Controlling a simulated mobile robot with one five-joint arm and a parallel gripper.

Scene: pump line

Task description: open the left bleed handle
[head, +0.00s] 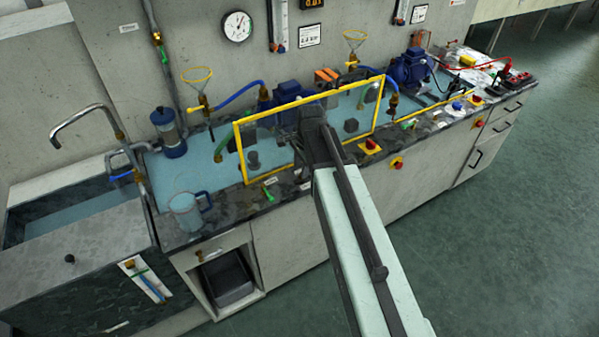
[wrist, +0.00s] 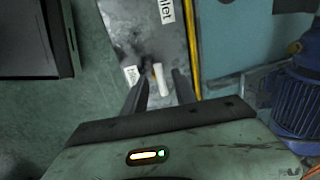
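In the wrist view a short pale handle (wrist: 161,80) with a brassy part beside it stands on the dark counter edge. A small label (wrist: 131,75) lies next to it, too small to read surely; I take this as the left bleed handle. My gripper (wrist: 158,88) is open. Its two dark fingers reach to either side of the handle in the picture; I cannot tell whether either touches it. A larger label ending in "let" (wrist: 166,10) lies farther up.
A yellow frame (head: 239,150) rises behind the counter's front edge; its bar (wrist: 192,45) runs right of the fingers. A blue motor (wrist: 300,100) stands at right. A green handle (head: 268,193), a jug (head: 187,213) and a red button (head: 371,145) are along the counter.

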